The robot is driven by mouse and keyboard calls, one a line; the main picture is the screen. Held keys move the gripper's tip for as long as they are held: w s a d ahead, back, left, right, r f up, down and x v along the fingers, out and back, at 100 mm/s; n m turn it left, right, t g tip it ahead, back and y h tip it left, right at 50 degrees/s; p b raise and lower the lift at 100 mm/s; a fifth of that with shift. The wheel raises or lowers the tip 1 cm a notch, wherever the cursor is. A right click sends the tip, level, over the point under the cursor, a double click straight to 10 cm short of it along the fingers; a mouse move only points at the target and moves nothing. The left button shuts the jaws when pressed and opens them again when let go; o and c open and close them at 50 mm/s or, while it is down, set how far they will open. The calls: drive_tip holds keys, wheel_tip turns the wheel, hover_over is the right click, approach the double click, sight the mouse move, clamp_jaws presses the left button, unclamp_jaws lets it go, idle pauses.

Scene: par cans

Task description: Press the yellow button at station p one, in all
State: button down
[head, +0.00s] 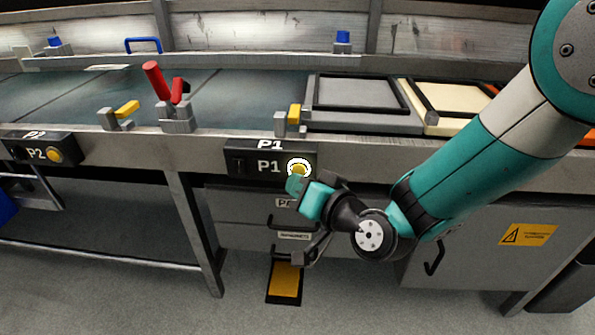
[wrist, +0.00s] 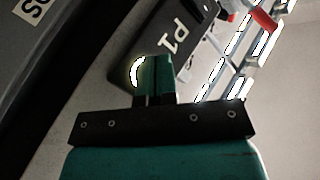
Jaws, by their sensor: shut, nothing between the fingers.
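The P1 station box (head: 237,163) is a dark panel on the bench front, with a yellow button (head: 299,167) in a lit white ring at its right end. My gripper (head: 294,184) is shut and empty, its teal fingertips just below and in front of the button. In the wrist view, the shut fingers (wrist: 155,72) cover most of the button. Part of the bright ring (wrist: 137,73) shows at their left, and the P1 box (wrist: 178,40) lies behind. Whether the fingertips touch the button cannot be told.
A second box marked P2 (head: 38,149) with its own yellow button (head: 54,155) is at the left. A red-handled clamp (head: 172,95) and a grey tray (head: 360,100) are on the bench. Drawers (head: 240,205) with handles are below P1. A yellow pedal (head: 285,281) lies on the floor.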

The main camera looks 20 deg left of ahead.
drive_tip(key=shift+s+d, duration=0.1)
drive_tip(key=shift+s, duration=0.2)
drive_tip(key=shift+s+d+b, duration=0.1)
drive_tip(key=shift+s+d, duration=0.1)
drive_tip(key=shift+s, duration=0.6)
drive_tip(key=shift+s+d+b, duration=0.1)
drive_tip(key=shift+s+d, duration=0.05)
drive_tip(key=shift+s, duration=0.7)
drive_tip(key=shift+s+d+b, duration=0.1)
drive_tip(key=shift+s+d, duration=0.1)
drive_tip(key=shift+s, duration=0.6)
